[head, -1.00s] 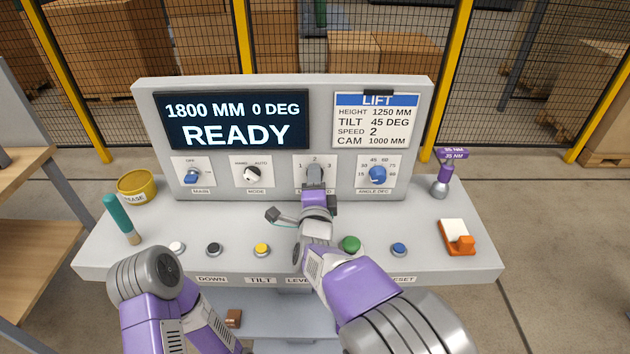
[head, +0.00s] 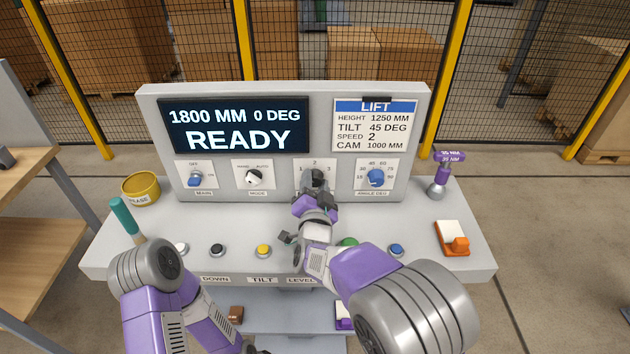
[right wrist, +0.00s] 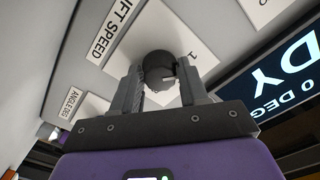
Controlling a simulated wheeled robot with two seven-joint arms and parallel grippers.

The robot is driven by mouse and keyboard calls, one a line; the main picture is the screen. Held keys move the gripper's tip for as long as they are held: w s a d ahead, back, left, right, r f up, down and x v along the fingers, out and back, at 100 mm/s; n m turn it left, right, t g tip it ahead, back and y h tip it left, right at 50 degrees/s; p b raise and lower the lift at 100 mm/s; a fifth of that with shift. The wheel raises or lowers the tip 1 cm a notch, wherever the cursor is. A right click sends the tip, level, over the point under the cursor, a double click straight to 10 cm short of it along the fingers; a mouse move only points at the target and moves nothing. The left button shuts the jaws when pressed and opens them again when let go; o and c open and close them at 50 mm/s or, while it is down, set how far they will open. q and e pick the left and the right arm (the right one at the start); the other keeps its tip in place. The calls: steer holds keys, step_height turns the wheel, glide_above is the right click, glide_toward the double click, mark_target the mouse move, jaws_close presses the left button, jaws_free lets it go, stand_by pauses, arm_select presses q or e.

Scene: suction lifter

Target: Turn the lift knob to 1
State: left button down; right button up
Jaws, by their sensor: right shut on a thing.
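The lift speed knob (head: 318,176) sits on a white plate marked 1, 2 and 3 on the upright panel. My right gripper (head: 316,190) is at this knob, and its fingers partly cover it in the head view. In the right wrist view the dark round knob (right wrist: 158,67) sits between the two fingers of my right gripper (right wrist: 161,76), which is shut on it. I cannot make out which number the knob points to. The LIFT card (head: 375,124) reads SPEED 2. My left arm is at the lower left, and its gripper is out of view.
The screen (head: 238,126) reads 1800 MM, 0 DEG, READY. The angle knob (head: 376,177) is just right of my right gripper, the mode knob (head: 253,177) to its left. Push buttons, including a yellow one (head: 263,251), line the console front under my right arm.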

steer(key=shift+n, duration=0.8)
steer(key=shift+p, duration=0.3)
steer(key=o, duration=1)
steer(key=shift+c, duration=0.2)
steer(key=shift+s, duration=0.1)
steer(key=s+p, duration=0.1)
steer(key=s, duration=0.6)
steer(key=shift+s, duration=0.25)
